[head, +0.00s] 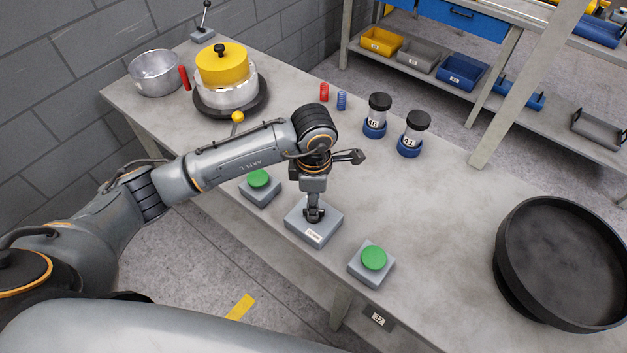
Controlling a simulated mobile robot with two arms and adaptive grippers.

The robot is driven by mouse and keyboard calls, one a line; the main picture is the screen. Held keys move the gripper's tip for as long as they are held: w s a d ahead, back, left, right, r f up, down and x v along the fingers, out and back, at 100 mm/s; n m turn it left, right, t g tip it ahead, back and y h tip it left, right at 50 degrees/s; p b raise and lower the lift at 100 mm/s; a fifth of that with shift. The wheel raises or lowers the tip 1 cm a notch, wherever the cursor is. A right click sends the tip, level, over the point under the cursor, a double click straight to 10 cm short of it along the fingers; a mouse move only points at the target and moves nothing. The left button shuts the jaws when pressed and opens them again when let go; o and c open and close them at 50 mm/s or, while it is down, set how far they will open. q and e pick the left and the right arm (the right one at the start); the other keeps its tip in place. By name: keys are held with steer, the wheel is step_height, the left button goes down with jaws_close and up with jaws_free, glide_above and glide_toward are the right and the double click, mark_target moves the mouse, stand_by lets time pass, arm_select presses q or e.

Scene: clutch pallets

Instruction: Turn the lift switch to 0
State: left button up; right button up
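A grey control box (328,232) with a small white label stands near the table's front edge, between two boxes with green buttons. I take it as the lift switch box; its label is too small to read. My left gripper (313,212) points down onto the top of this box, with its fingertips at the dark knob in the middle. The gripper hides most of the knob, so I cannot tell the switch's position or whether the fingers are closed on it. My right gripper is not in view.
Green buttons (258,178) (374,257) flank the box. Two dark-capped jars (379,104) (417,122), a red spring (324,91) and a blue spring (341,100) stand behind. A large black round tray (507,265) is at right. A yellow-topped stack (222,68) stands far left.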

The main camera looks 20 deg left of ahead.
arm_select(q)
steer(key=shift+f, duration=1.75)
jaws_close()
steer(key=shift+m, duration=1.1)
steer(key=m, duration=0.4)
jaws_free()
